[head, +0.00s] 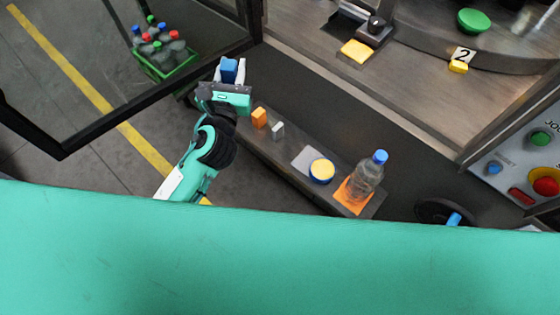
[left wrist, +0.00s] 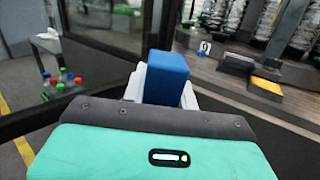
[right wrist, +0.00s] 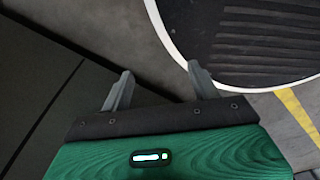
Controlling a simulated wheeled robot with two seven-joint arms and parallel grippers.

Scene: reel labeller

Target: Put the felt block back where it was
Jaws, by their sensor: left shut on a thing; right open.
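A plain blue block, which looks like the felt block (head: 229,70), is held upright between the white fingers of my left gripper (head: 230,74). In the left wrist view the blue block (left wrist: 167,77) stands up out of the shut fingers. The gripper is raised near the left end of the narrow dark shelf (head: 285,160), close to the door frame. My right gripper (right wrist: 160,72) shows only in the right wrist view, open and empty, with dark floor and a round dark ribbed surface beyond it.
The shelf carries an orange block (head: 259,117), a grey block (head: 278,130), a yellow-topped round tin (head: 321,170) and a clear blue-capped bottle (head: 367,178) on an orange mat (head: 345,200). A green crate of bottles (head: 168,68) stands on the floor. A yellow pad (head: 357,52) lies on the machine deck.

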